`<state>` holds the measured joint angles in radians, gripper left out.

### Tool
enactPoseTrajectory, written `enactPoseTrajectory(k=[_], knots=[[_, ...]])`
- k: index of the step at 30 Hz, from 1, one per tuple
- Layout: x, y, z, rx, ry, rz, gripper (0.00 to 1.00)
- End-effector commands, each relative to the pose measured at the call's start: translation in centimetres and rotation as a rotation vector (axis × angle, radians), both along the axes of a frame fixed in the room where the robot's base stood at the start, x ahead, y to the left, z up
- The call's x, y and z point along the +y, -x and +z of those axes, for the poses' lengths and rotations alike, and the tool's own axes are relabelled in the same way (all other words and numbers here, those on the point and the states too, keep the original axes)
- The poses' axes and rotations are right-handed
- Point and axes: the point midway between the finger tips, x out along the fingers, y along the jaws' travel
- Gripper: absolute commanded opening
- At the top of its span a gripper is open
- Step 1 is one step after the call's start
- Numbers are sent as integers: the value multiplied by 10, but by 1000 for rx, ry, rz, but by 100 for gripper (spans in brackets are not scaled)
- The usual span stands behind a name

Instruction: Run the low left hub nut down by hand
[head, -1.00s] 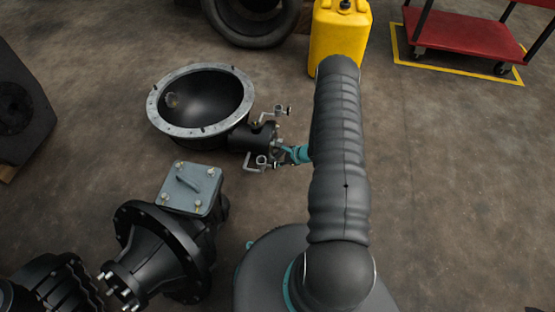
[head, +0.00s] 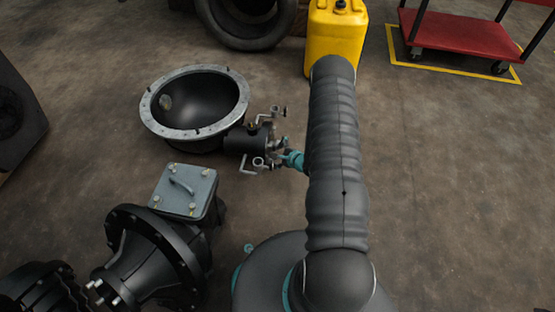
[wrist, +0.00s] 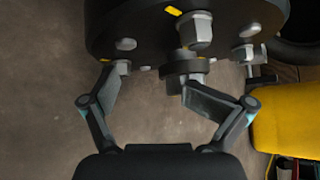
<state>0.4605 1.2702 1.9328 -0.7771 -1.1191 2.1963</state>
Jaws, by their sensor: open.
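In the wrist view, a dark round hub (wrist: 140,22) fills the top, with several metal studs and nuts along its lower edge. A large hex nut (wrist: 196,32) with a yellow mark beside it stands at the centre right. Below it is a dark collar with a metal hex end (wrist: 182,68). A smaller nut (wrist: 118,67) is at the lower left, close to the left finger. My gripper (wrist: 153,82) is open, its fingers spread below the hub with nothing held. I cannot tell which nut is the low left one. In the head view my gripper (head: 277,152) is small and partly hidden.
A black bowl-shaped housing (head: 198,100) with a grey rim lies on the floor at left. A black axle housing (head: 150,250) with a grey cover is at lower left. A yellow can (head: 336,40) stands behind my arm. A red cart (head: 460,35) is at upper right. Right floor is clear.

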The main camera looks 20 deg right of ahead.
Motion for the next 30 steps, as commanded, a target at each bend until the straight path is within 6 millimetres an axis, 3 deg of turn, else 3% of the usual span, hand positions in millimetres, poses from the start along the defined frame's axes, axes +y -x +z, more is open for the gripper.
enactPoseTrajectory(k=[1, 7, 8, 10, 21, 23, 24, 26, 27, 30], knots=[[20, 26, -28, 31, 47, 70, 74], [24, 26, -29, 33, 52, 79, 75], [25, 25, -29, 32, 53, 80, 81], [26, 25, -30, 32, 52, 82, 65], [30, 23, -27, 138, -20, 94, 68], [31, 24, -29, 184, -49, 95, 48], [30, 24, -30, 212, -67, 95, 30], [29, 24, -29, 248, -95, 94, 5], [27, 24, -27, 272, -111, 91, 0], [23, 24, -24, 323, -155, 86, 0]])
